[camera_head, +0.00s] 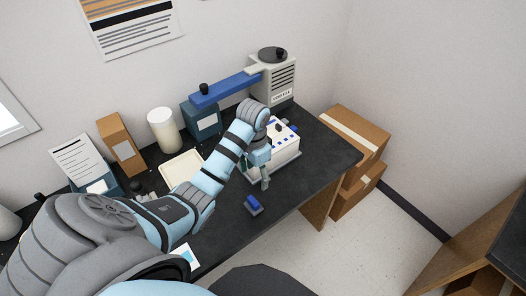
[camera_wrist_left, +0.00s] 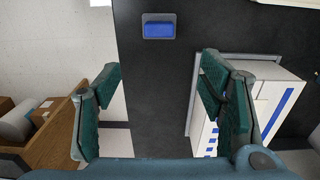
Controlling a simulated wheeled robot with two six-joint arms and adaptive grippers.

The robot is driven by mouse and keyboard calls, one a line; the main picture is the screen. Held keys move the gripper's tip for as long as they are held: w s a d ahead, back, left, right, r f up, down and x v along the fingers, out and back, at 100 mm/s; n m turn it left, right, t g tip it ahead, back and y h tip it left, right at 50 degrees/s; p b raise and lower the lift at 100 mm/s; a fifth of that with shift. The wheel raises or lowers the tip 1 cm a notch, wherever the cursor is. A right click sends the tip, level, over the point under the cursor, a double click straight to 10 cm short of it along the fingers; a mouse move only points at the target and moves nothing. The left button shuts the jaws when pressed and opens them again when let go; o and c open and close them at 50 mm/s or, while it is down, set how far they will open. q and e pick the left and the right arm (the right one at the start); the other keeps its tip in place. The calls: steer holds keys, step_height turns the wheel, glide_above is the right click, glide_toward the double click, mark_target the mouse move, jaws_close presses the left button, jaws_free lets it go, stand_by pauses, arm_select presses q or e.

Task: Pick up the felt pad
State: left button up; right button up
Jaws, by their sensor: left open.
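A small blue block on a dark grey base (camera_head: 253,205), which I take to be the felt pad, lies on the black table near its front edge. It also shows in the left wrist view (camera_wrist_left: 159,29), top centre, beyond my fingers. My left gripper (camera_head: 265,182) is above the table, behind and slightly right of the pad, beside a white box. In the left wrist view, its green-padded fingers (camera_wrist_left: 160,75) are wide apart with nothing between them. My right gripper is not in view.
The white box with blue marks (camera_head: 286,150) stands on a tray close by my left gripper; it also shows in the wrist view (camera_wrist_left: 275,90). A blue-armed device (camera_head: 225,90) stands behind. Cardboard boxes (camera_head: 362,140) sit beyond the table's right end. The table around the pad is clear.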

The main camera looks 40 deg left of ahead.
arm_select(q)
steer(key=b, duration=0.3)
glide_above(253, 200)
steer(key=f, duration=0.5)
steer(key=shift+w+d+f, duration=0.2)
steer(key=shift+w+f, duration=0.05)
steer(key=shift+w, duration=0.05)
steer(key=f, duration=0.1)
steer(key=s+f, duration=0.1)
steer(key=f, duration=0.1)
steer(key=shift+d, duration=0.15)
steer(key=f, duration=0.3)
steer(key=f+b, duration=0.1)
steer(key=f, duration=0.1)
steer(key=shift+w+a+f, duration=0.25)
steer(key=shift+w+a, duration=0.1)
steer(key=shift+s+r, duration=0.2)
steer(key=c, duration=1.3)
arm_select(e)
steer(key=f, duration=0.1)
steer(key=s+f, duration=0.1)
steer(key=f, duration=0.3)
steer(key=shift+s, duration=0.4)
